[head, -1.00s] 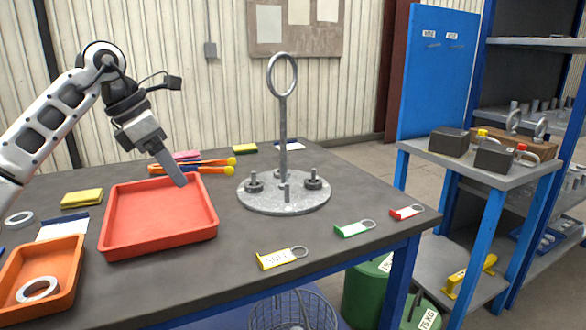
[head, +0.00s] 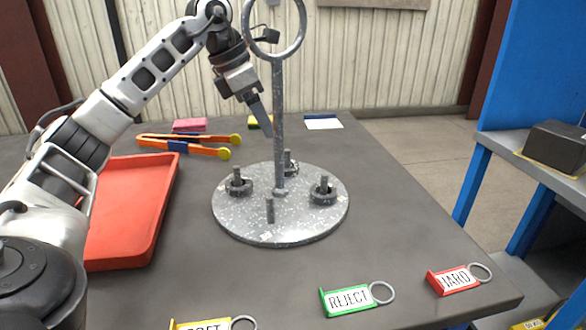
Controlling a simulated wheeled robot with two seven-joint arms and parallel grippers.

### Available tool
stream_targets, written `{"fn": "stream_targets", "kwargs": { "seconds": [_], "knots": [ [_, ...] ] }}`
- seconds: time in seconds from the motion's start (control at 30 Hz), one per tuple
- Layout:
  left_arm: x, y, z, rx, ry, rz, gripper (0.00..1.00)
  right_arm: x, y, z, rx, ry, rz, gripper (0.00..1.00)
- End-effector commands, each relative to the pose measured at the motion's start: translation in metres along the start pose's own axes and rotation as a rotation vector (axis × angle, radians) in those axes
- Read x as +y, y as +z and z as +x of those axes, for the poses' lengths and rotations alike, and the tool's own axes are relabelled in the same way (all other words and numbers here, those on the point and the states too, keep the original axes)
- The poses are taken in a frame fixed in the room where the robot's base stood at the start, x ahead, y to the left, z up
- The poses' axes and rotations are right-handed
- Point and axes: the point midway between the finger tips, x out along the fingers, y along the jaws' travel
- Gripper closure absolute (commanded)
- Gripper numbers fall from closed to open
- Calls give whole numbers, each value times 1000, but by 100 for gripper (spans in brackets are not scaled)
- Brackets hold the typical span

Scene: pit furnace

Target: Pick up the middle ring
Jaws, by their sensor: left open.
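A round grey plate (head: 245,222) on the table has a tall post with a loop on top and short pegs. Dark rings sit around the left peg (head: 238,188), the right peg (head: 323,194) and the back peg (head: 291,168). The front peg (head: 270,211) is bare. Which ring counts as the middle one is not clear; the back ring is between the other two and partly behind the post. My left gripper (head: 262,122) is open and empty, pointing down beside the post, above the plate's far side. My right gripper is out of view.
A red tray (head: 128,243) lies left, partly behind my left arm. Orange-handled tongs (head: 185,146) lie behind it. The table right of the plate is clear.

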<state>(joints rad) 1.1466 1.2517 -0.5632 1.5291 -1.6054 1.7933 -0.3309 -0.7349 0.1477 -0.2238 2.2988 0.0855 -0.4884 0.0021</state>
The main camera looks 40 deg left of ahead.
Motion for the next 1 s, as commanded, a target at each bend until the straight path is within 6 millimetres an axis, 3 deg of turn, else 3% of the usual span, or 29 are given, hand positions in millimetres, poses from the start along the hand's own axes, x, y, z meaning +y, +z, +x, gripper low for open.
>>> {"fn": "stream_targets", "kwargs": {
  "seconds": [0.03, 0.2, 0.53, 0.8, 1.0],
  "knots": [
    [-1, -1, 15, 3, -3, 1, 30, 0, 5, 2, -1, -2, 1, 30],
    [0, 0, 45, 2, -2, 1, 30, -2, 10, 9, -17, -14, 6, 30],
    [-1, 2, 67, -1, -2, 1, 30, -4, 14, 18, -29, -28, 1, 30],
    [-2, 5, 106, 1, -3, 0, 30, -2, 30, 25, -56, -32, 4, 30],
    [-1, 5, 110, -1, 1, 0, 30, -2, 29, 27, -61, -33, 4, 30]
  ]
}}
